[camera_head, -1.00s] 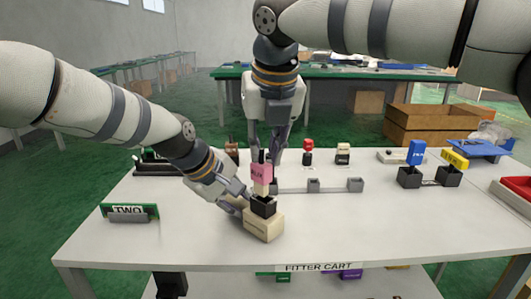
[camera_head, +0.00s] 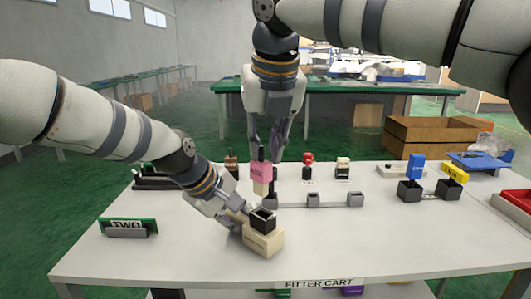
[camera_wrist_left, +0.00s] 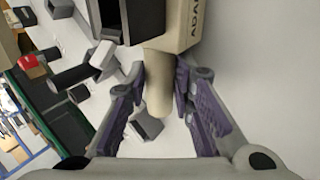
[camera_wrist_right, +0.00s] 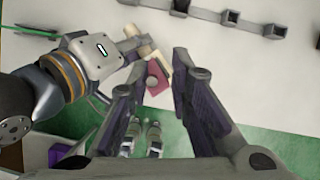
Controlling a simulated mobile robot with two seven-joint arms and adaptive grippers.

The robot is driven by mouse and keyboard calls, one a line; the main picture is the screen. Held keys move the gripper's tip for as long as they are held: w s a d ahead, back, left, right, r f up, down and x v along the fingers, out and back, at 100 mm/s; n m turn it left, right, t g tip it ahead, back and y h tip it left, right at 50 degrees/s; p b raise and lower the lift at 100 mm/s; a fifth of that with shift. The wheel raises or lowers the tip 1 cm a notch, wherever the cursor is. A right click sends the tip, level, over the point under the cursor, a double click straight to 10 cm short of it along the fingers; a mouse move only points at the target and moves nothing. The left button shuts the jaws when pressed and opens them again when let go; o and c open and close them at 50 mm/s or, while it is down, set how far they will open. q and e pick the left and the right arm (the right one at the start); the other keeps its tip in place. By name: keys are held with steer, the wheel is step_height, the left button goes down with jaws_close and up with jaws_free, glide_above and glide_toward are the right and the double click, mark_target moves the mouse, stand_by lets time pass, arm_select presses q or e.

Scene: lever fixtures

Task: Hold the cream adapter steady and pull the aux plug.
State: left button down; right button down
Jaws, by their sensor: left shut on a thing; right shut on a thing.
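The cream adapter (camera_head: 264,242) stands on the white cart top with a black socket (camera_head: 263,218) on its upper face. My left gripper (camera_head: 240,217) is at its left side. In the left wrist view the fingers (camera_wrist_left: 160,85) are shut on the adapter's rounded tan grip (camera_wrist_left: 157,98). The pink aux plug (camera_head: 262,172) has a cream lower end and hangs upright above the socket, with a gap between them. My right gripper (camera_head: 267,150) is shut on the plug's top from above. The plug also shows between its fingers in the right wrist view (camera_wrist_right: 157,78).
Grey sockets on a bar (camera_head: 313,200) lie behind and right. Blue (camera_head: 416,166) and yellow (camera_head: 451,172) plugs stand in dark sockets at right. A green TWO sign (camera_head: 128,227) stands at left. A red tray (camera_head: 515,202) is at the right edge. The front right is clear.

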arm_select(q)
steer(key=c, duration=1.3)
jaws_free()
